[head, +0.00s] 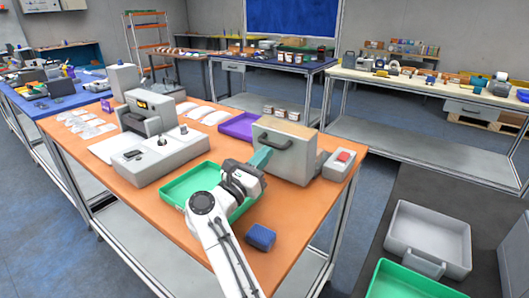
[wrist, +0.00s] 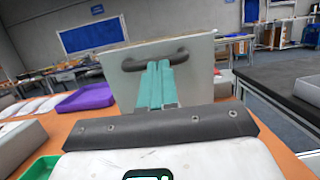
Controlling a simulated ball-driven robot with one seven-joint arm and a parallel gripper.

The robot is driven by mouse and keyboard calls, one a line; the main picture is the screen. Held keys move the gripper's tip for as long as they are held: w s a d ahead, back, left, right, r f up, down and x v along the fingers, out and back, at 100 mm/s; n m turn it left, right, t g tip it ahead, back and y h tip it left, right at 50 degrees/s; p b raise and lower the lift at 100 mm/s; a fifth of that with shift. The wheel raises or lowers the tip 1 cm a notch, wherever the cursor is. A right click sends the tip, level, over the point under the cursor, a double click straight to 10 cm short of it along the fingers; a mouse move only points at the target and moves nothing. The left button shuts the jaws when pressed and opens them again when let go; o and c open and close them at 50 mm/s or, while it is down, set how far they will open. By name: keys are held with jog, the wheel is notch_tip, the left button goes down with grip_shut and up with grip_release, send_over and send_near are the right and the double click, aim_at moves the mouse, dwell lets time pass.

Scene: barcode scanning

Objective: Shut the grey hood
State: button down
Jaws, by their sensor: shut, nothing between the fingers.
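The grey hood (head: 295,162) stands at the right end of the orange table, its broad grey front with a dark curved handle (head: 273,141) facing me. In the wrist view the hood (wrist: 190,84) fills the middle, with the handle (wrist: 115,66) near its top edge. My gripper (head: 262,156) is at the hood's front, just below the handle. Its teal fingers (wrist: 157,68) are together and empty, and overlap the handle's middle in the wrist view. I cannot tell whether they touch it, or how far the hood is open.
A green tray (head: 178,188) lies left of my arm, a purple tray (head: 238,126) behind it. A blue block (head: 261,237) sits near the table's front edge. A grey box with a red button (head: 342,159) stands right of the hood. A grey machine (head: 150,150) is at left.

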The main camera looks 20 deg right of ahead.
jog(key=shift+w+d, duration=0.15)
jog(key=shift+d, duration=0.1)
jog(key=shift+r, duration=0.15)
